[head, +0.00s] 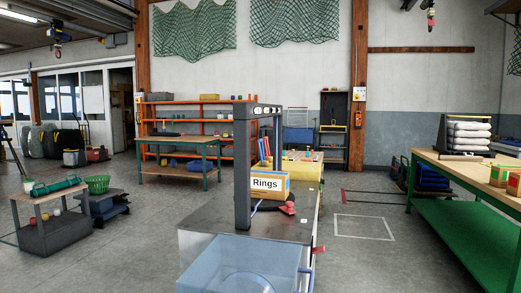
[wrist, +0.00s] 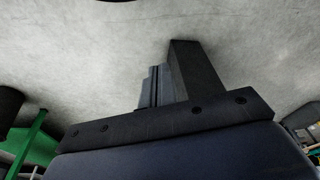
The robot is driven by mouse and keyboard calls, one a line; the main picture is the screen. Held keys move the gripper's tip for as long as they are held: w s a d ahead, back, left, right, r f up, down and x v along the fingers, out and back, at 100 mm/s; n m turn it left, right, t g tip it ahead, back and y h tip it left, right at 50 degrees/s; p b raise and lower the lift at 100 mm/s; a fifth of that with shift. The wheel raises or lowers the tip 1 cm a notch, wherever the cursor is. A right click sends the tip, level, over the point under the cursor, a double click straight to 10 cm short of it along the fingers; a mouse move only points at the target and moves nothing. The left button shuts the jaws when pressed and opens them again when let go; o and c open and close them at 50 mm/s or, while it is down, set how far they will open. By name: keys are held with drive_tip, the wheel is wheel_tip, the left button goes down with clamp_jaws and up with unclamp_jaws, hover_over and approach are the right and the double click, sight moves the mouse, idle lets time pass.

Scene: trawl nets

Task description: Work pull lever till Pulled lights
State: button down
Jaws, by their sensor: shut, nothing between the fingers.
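A grey metal bench (head: 210,218) stands in the middle of the head view, with a dark upright post (head: 242,165) on it. A short dark bar (head: 266,110) at the post's top carries several small pale round spots; none is clearly lit or readable. A red piece (head: 287,208) lies or stands on the bench beside a dark round base. A red-ended part (head: 319,250) sticks out at the bench's right side. I cannot tell which is the pull lever. My gripper (wrist: 172,75) shows only in the wrist view, shut and empty, touching nothing visible.
A box marked "Rings" (head: 265,184) stands on the bench behind the post. A green-framed workbench (head: 465,180) is at the right, a grey cart (head: 50,232) at the left. Floor by the white-marked square (head: 364,228) is clear.

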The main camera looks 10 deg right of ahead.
idle(0.4)
drive_tip(key=w+d+r+m+t+h+p, duration=0.2)
drive_tip(key=w+r+m+t+p, duration=0.4)
drive_tip(key=w+r+m+t, duration=0.95)
drive_tip(key=w+d+r+m+g+h+p, duration=0.1)
drive_tip(key=w+d+r+m+h, duration=0.1)
drive_tip(key=w+d+r+h, duration=0.3)
drive_tip(key=w+d+r+m+g+h+p, duration=0.1)
drive_tip(key=d+r+m+g+h, duration=0.15)
drive_tip(key=r, duration=0.55)
drive_tip(key=s+d+r+m+g+h+p, duration=0.2)
drive_tip(key=s+d+r+m+g+h, duration=0.5)
drive_tip(key=m, duration=0.5)
drive_tip(key=d+h, duration=0.1)
drive_tip(key=h, duration=0.1)
drive_tip(key=shift+d+r+h+p, duration=0.15)
drive_tip(key=shift+r+h+p, duration=0.05)
drive_tip(key=shift+h+p, duration=0.15)
